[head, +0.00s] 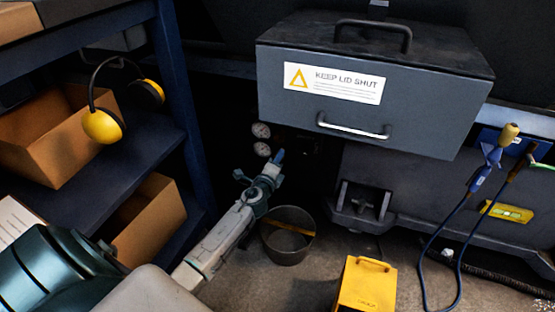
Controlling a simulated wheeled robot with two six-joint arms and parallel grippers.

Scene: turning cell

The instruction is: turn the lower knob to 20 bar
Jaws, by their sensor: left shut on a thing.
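Two small round gauges sit one above the other on the dark machine front, the upper gauge (261,130) and the lower gauge (262,149). Their needles and scale figures are too small to read. My left gripper (277,161) reaches in from the lower left, just right of and slightly below the lower gauge. It is shut at the place of the lower knob, which its fingers hide. The knob's setting cannot be seen. My right gripper is not in view.
A grey lidded box (370,85) juts out above and right of the gauges. A metal bucket (288,240) stands below my left gripper. A yellow case (366,285) is on the floor. A blue shelf (178,90) with cartons and yellow earmuffs (103,127) bounds the left.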

